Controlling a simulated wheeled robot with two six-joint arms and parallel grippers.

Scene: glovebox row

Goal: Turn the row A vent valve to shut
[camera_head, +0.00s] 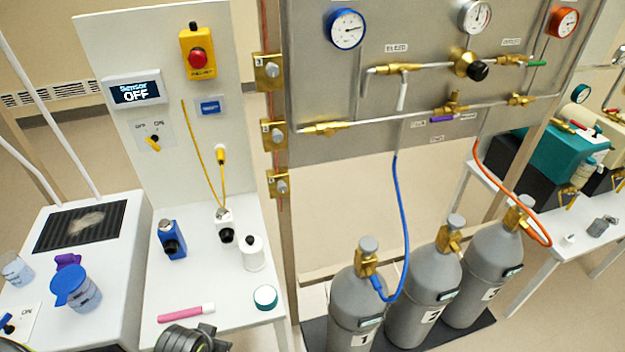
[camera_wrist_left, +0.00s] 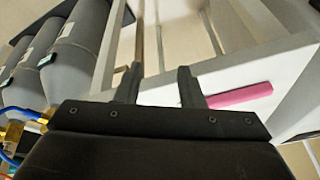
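A steel gas panel (camera_head: 350,85) fills the upper middle of the head view, with brass valves on two pipes. A valve (camera_head: 398,68) on the upper pipe has a white lever (camera_head: 402,94) hanging down. Another upper valve (camera_head: 512,60) has a green lever (camera_head: 537,63) lying along the pipe. A lower valve (camera_head: 452,106) has a purple lever (camera_head: 441,119). Labels are too small to tell surely which is the row A vent valve. My left gripper (camera_wrist_left: 158,85) is open and empty in the wrist view, far below the panel. My right gripper is not in view.
Several grey gas cylinders, one marked 1 (camera_head: 358,308), stand below the panel with a blue hose (camera_head: 402,215) and an orange hose (camera_head: 505,187). A white bench (camera_head: 190,290) at left carries bottles and a pink marker (camera_head: 185,312).

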